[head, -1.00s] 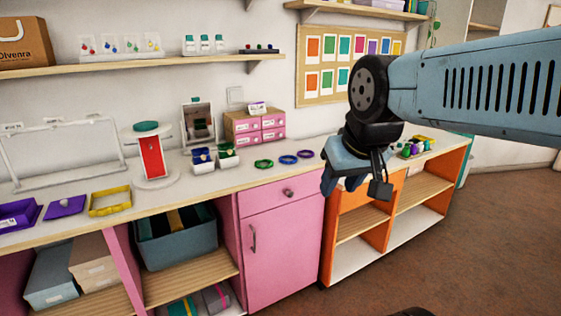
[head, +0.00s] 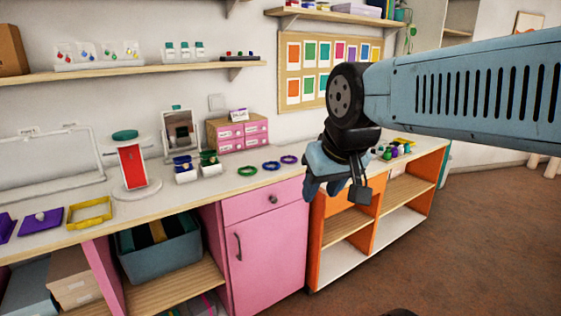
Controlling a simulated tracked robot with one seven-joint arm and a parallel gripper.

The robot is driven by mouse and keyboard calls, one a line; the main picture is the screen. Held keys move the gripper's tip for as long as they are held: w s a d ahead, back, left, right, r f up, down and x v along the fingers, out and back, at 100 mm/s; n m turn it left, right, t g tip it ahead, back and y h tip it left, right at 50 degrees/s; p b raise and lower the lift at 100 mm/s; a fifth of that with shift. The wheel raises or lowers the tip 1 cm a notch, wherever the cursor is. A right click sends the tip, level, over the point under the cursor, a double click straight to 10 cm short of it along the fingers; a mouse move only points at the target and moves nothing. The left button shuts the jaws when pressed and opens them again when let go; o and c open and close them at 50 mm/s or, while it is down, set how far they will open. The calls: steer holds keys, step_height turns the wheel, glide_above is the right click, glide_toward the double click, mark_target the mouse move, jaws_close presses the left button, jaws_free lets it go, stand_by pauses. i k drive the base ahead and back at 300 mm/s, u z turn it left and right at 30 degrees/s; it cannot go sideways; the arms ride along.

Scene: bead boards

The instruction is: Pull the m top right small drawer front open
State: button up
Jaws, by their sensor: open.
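A small wooden drawer box with pink fronts (head: 220,129) stands on the counter against the wall, its drawers in two columns. Its top right drawer front (head: 257,128) is pink with a pale label and looks closed. My gripper (head: 322,190) is in front of the counter, to the right of and lower in the picture than the box, well apart from it.
A pink cabinet (head: 268,245) and orange shelves (head: 345,228) are below. Brown floor (head: 460,250) at right is clear.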

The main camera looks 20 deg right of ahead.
mark_target(254, 127)
steer(key=k, duration=0.5)
steer(key=z, duration=0.45)
steer(key=i, duration=1.5)
steer(key=u, duration=0.35)
